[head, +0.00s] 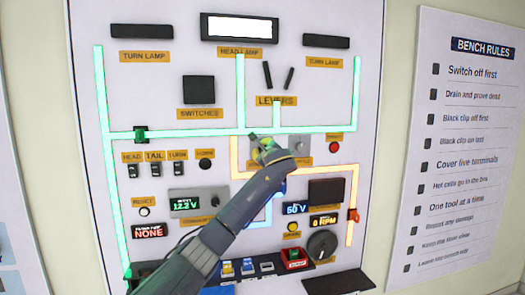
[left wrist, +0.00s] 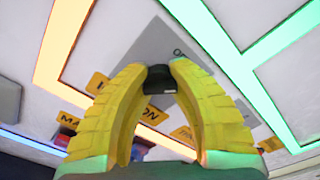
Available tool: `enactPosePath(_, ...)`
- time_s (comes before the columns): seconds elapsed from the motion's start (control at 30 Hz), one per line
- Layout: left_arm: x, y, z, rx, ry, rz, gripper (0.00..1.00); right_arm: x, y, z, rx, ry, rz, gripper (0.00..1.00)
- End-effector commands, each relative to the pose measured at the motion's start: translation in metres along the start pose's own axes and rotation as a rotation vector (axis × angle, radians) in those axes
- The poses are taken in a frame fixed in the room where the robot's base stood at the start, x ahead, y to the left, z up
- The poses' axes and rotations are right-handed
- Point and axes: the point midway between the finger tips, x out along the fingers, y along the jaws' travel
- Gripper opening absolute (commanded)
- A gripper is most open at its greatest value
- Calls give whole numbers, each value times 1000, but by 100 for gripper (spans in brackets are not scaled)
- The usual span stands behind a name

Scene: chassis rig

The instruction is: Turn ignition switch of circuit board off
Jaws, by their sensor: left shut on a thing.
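The white circuit board (head: 128,78) stands upright in the head view, with lit green, orange and blue tracks. My left gripper (head: 262,145) reaches up to the middle of the board and covers most of the ignition switch there. In the left wrist view its yellow fingers are closed on the black knob of the ignition switch (left wrist: 160,80). The knob sits on a grey plate (left wrist: 150,45) with lettering that starts with "O". An orange label ending in "ION" (left wrist: 148,112) is partly hidden by the fingers. My right gripper is not in view.
The lit head lamp (head: 240,28) is at the top of the board. A red button (head: 334,146) lies right of my gripper, and a round dark dial (head: 321,244) is lower right. A tray of small parts (head: 292,262) runs along the bottom. The bench rules sign (head: 460,150) hangs at right.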

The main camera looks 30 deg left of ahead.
Motion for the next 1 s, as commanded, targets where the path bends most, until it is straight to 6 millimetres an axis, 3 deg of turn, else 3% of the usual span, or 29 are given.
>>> enactPosePath(0.5, 0, 1, 0, -472, -1, 1, 0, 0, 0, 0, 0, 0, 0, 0)
enactPosePath(1.0, 1, 3, 1, -715, -4, 1, 0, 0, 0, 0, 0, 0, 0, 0)
